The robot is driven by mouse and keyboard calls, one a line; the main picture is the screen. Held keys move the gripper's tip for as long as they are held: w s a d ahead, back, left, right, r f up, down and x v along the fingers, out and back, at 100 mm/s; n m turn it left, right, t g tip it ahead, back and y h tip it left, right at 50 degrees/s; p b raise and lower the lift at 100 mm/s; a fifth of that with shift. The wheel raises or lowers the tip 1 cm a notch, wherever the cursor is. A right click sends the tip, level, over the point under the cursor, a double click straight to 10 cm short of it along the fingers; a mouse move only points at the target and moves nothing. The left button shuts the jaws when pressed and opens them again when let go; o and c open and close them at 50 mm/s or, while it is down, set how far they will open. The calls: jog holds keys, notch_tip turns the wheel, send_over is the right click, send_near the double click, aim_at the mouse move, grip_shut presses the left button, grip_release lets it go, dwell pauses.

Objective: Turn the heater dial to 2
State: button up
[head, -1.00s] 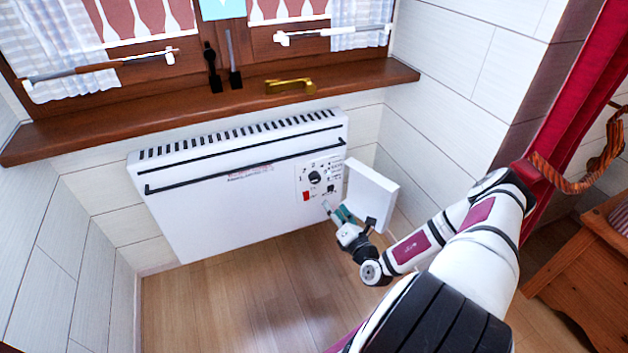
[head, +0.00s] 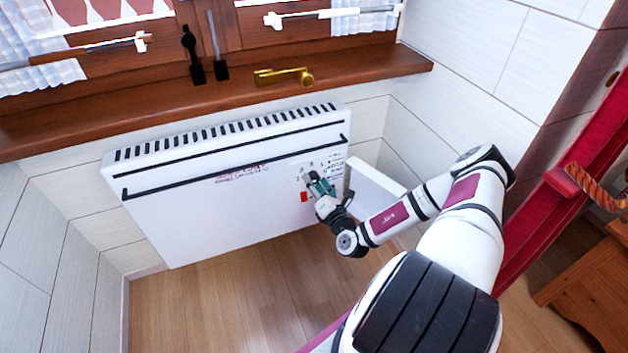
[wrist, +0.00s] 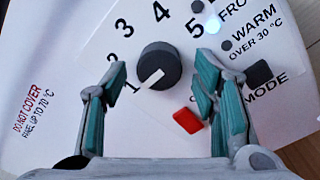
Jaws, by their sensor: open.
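The white heater (head: 215,205) hangs on the wall below the window sill. Its round black dial (wrist: 160,64) sits in the wrist view, with its white pointer toward the printed 1; the 2 is just up and left of it. My gripper (wrist: 160,82) is open, with one teal finger left of the dial and one right of it. Gaps show between fingers and dial; I cannot tell how near the tips are in depth. In the head view my gripper (head: 318,186) is in front of the control panel and hides the dial.
A red switch (wrist: 187,120) is below the dial, near the right finger. A black mode button (wrist: 258,74) is further right. The white flap (head: 376,186) stands open right of the panel, close to my wrist. The wooden sill (head: 180,108) juts out above.

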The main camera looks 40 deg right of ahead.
jog(key=shift+w, duration=0.15)
jog(key=c, duration=1.2)
jog(key=shift+o, duration=0.2)
jog(key=shift+m+p, duration=0.3)
jog(key=m+p, duration=0.2)
jog(key=m, duration=0.1)
jog(key=shift+r+m+p, duration=0.1)
jog(key=shift+m+p, duration=0.9)
jog(key=shift+m, duration=1.6)
jog(key=o, duration=1.2)
jog(key=shift+c, duration=0.2)
